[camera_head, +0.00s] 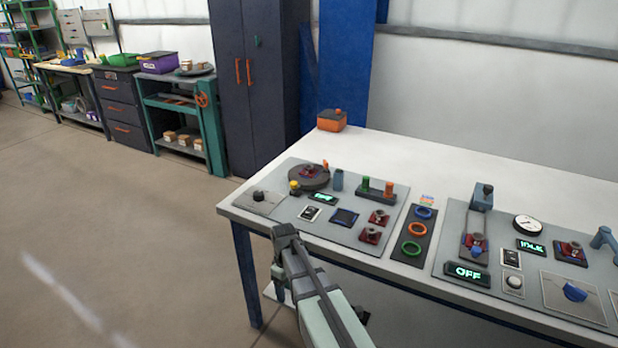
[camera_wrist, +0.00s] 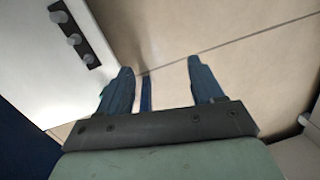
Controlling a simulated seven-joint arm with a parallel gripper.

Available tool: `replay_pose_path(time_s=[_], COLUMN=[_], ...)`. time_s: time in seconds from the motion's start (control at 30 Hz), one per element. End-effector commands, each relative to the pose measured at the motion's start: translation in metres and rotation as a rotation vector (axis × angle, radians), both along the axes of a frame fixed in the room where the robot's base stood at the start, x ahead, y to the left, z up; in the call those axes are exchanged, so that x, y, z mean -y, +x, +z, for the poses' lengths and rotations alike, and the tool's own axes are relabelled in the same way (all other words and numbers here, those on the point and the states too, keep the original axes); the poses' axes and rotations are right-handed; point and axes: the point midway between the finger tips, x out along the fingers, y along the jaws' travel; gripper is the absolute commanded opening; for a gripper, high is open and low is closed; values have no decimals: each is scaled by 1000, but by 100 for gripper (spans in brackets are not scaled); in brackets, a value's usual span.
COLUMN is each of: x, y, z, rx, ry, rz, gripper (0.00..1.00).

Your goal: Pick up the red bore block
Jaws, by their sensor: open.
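Several small dark-red blocks sit on the control panels in the head view; I cannot tell which is the red bore block. Two red blocks, an upper one (camera_head: 378,217) and a lower one (camera_head: 370,236), sit at the right of the left panel. Another reddish piece (camera_head: 313,171) is on the round turntable (camera_head: 296,180). More red shows on the right panel, at a right-hand block (camera_head: 572,250) and under an upright post. My gripper (camera_head: 285,231) is at the table's front-left edge, apart from the blocks. In the wrist view its fingers (camera_wrist: 160,68) are open and empty.
The white table (camera_head: 412,155) carries both panels, with a strip of coloured rings (camera_head: 417,229) between them. An orange box (camera_head: 332,120) stands at the back corner. Buttons, pegs and displays crowd the panels. The wrist view shows floor (camera_wrist: 245,55) between and beyond the fingers.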

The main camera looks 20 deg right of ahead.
Motion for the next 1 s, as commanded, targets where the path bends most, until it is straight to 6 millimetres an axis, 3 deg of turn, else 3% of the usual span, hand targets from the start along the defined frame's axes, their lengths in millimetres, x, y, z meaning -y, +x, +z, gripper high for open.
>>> replay_pose_path(time_s=[0.1,0.3,0.63,0.7,0.87,1.0], x=[-3,-7,-12,3,35,77], y=[27,56,81,113,169,229], z=[40,96,162,172,198,233], rx=[41,93,150,163,198,240], ry=[9,18,24,40,78,115], rz=[52,128,212,198,183,167], gripper=[67,67,67,67,67,67])
